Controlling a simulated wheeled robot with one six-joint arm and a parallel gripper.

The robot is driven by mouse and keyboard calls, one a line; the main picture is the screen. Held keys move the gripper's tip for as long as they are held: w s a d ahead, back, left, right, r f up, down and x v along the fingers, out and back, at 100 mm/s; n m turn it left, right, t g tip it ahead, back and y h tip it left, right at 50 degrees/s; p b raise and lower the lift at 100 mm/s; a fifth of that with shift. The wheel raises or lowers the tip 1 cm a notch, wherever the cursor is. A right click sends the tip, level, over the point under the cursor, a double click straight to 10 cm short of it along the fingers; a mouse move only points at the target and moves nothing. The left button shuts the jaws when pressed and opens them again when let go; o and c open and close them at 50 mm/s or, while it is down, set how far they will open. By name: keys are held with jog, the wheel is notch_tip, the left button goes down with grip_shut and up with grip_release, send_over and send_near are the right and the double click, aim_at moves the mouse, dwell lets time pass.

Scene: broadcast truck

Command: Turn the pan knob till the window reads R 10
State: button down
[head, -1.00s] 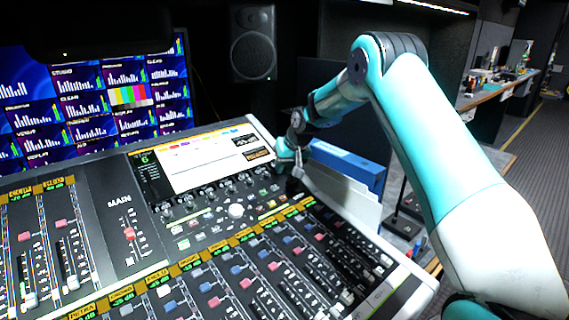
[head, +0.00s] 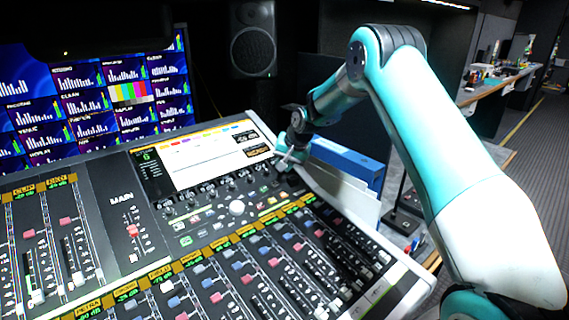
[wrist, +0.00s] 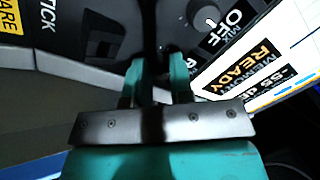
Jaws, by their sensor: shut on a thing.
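My gripper (head: 287,160) is at the top right of the mixing console, at the right end of the knob row beside the screen. In the wrist view its two teal fingers (wrist: 157,68) are closed on a dark knob, the pan knob by its place, in deep shadow and mostly hidden. Its marker and label cannot be made out. Beside it are a small window reading READY (wrist: 258,62) in amber and one with dB lettering (wrist: 282,90). The same dark windows show at the screen's right edge in the head view (head: 257,150), too small to read. I see no R 10 reading.
Another knob (wrist: 205,15) marked OFF stands close to the fingers. The console screen (head: 200,160) is to the gripper's left, the faders (head: 300,250) are below. A blue binder (head: 345,158) stands just right of the gripper.

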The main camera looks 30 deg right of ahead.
jog(key=shift+d+r, duration=0.1)
jog(key=c, duration=1.3)
grip_release()
jog(key=b+v, duration=0.1)
jog(key=v, duration=1.6)
jog(key=shift+s+r, duration=0.1)
jog(key=shift+r, duration=0.05)
